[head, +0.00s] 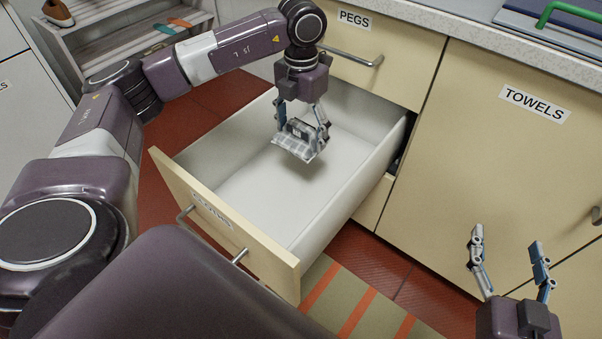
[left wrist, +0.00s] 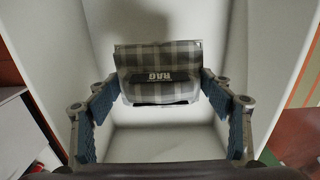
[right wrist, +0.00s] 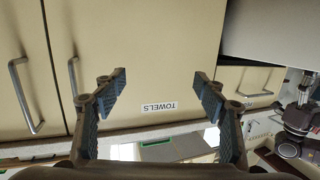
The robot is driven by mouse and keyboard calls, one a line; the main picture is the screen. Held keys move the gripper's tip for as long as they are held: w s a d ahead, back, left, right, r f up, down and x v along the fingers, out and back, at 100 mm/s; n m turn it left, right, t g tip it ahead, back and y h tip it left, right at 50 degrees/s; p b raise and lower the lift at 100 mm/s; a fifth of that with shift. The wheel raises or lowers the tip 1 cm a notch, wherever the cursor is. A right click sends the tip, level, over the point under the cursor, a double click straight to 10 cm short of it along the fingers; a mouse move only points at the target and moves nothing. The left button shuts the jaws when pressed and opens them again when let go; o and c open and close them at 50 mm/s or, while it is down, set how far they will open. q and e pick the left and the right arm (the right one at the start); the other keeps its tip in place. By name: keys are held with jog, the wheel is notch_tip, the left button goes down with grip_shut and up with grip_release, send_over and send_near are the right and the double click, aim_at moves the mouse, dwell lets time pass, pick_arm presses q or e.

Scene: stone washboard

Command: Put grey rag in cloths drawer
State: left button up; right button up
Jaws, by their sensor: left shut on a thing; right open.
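The grey checked rag (head: 297,142) is between the fingers of my left gripper (head: 302,130), which is shut on it. It hangs above the open drawer (head: 240,190), over its white floor. The drawer's front label is upside down and hard to read. In the left wrist view the rag (left wrist: 158,58) shows a dark band reading RAG, with the white drawer inside (left wrist: 165,140) behind it. My right gripper (head: 510,265) is open and empty, in front of the TOWELS cupboard door (head: 510,150); that door also shows in the right wrist view (right wrist: 130,60).
The PEGS drawer (head: 385,45) above is shut. A striped mat (head: 350,300) lies on the red floor beside the open drawer. A rack (head: 130,40) with shoes stands at the back left. The counter (head: 480,35) runs along the top right.

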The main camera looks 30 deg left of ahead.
pick_arm(q)
jog(key=b, duration=0.1)
send_over(301, 179)
notch_tip(301, 179, down, 5)
notch_tip(301, 179, down, 5)
jog(key=shift+s+b, duration=0.1)
jog(key=shift+b, duration=0.65)
jog(key=shift+f, duration=0.35)
notch_tip(301, 179, down, 3)
jog(key=shift+f+b, duration=0.2)
jog(key=shift+b, duration=0.45)
pick_arm(e)
jog(key=s+r+t+y, duration=0.2)
jog(key=r+t, duration=0.3)
jog(key=r, duration=0.4)
jog(key=s+r+t+y, duration=0.2)
jog(key=s+r+t, duration=0.3)
jog(key=r, duration=0.5)
jog(key=shift+a+t, duration=0.3)
jog(key=shift+t, duration=0.1)
pick_arm(q)
jog(key=shift+f, duration=0.15)
pick_arm(e)
jog(key=shift+r, duration=0.1)
pick_arm(q)
jog(key=o, duration=1.1)
jog(key=shift+o, duration=0.2)
